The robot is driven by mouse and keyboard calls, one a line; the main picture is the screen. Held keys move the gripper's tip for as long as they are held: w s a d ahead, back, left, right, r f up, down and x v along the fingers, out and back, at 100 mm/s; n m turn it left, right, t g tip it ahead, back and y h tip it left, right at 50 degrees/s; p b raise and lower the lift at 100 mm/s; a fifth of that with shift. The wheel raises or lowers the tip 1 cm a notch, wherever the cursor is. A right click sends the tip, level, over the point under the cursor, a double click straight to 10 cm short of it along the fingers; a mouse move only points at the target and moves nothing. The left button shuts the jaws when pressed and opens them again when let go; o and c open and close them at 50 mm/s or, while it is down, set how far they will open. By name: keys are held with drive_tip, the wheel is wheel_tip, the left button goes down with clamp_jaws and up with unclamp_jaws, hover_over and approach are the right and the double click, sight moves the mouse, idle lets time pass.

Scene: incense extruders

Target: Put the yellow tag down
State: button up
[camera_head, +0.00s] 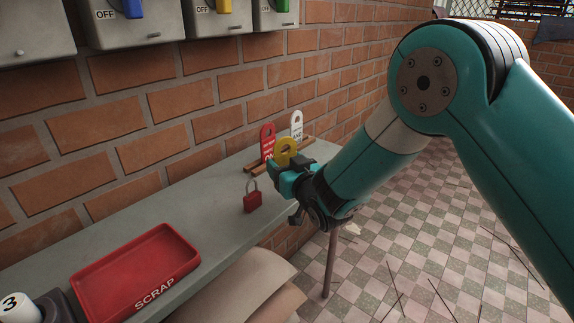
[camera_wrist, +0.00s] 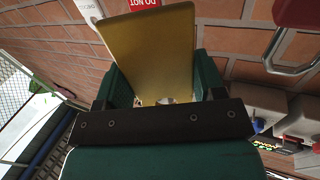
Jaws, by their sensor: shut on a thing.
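The yellow tag (camera_head: 286,151) is upright in my gripper (camera_head: 283,172), above the far part of the grey shelf (camera_head: 190,208). In the wrist view the tag (camera_wrist: 153,55) fills the space between the two green fingers of my gripper (camera_wrist: 158,85), which are shut on it. In the head view the fingers hide the tag's lower part. I cannot tell whether it touches the shelf. A wooden rack (camera_head: 255,169) just behind it holds a red tag (camera_head: 267,141) and a white tag (camera_head: 296,126), both upright.
A red padlock (camera_head: 253,200) stands on the shelf just left of my gripper. A red tray marked SCRAP (camera_head: 140,270) lies nearer, with bare shelf between them. A brick wall (camera_head: 190,105) with switch boxes (camera_head: 125,22) borders the shelf.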

drive_tip(key=shift+f+b, duration=0.4)
drive_tip(key=shift+f+b, duration=0.2)
drive_tip(key=shift+b, duration=0.1)
drive_tip(key=o, duration=1)
drive_tip(key=shift+c, duration=0.2)
